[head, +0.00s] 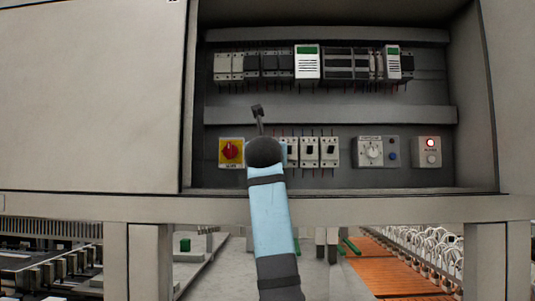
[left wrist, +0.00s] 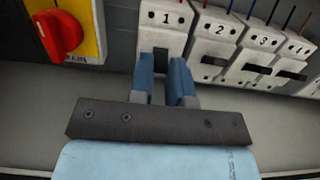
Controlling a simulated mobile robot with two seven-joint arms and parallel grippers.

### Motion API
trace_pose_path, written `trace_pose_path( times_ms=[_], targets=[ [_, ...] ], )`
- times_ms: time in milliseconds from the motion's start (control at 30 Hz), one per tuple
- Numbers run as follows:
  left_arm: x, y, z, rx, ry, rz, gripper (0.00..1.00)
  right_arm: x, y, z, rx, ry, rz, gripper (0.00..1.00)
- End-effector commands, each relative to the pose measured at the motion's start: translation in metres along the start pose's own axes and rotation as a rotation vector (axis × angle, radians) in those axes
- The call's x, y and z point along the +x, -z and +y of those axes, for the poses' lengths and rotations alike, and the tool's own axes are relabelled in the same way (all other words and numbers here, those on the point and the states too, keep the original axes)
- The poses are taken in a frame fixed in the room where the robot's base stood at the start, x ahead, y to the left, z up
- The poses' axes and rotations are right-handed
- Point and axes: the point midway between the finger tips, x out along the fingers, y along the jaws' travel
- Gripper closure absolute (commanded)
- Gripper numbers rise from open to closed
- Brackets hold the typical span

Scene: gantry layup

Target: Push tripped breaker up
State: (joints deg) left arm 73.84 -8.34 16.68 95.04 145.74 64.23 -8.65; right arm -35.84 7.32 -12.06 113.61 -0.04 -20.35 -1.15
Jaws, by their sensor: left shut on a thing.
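A row of white breakers with black toggles sits in the lower part of the open cabinet. In the left wrist view, breaker 1 (left wrist: 164,18) is straight ahead, with breaker 2 (left wrist: 215,30) and breaker 3 (left wrist: 262,40) to its right. My left gripper (left wrist: 163,68) has its blue fingers on either side of the black toggle (left wrist: 160,55) of breaker 1, shut on it. The fingers partly hide the toggle, so I cannot tell its position. In the head view, my arm covers breaker 1 and the fingers. My right gripper is not in view.
A red rotary switch on a yellow plate (head: 222,158) is close left of the breakers. A grey dial box (head: 361,142) and a box with a lit red lamp (head: 420,158) stand to the right. A rail of modules (head: 307,70) runs above.

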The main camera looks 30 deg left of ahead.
Motion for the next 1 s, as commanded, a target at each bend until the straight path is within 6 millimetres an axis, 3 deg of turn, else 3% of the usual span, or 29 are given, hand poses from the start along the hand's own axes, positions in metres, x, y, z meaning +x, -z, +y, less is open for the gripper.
trace_pose_path(
  times_ms=[500, 1000],
  targets=[
    [0.003, -0.019, -0.002, 0.001, 0.005, 0.466, 1.0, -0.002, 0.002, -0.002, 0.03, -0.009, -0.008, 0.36],
    [0.008, -0.025, -0.001, 0.002, 0.002, 0.687, 1.0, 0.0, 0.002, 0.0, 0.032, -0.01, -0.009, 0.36]
  ],
)
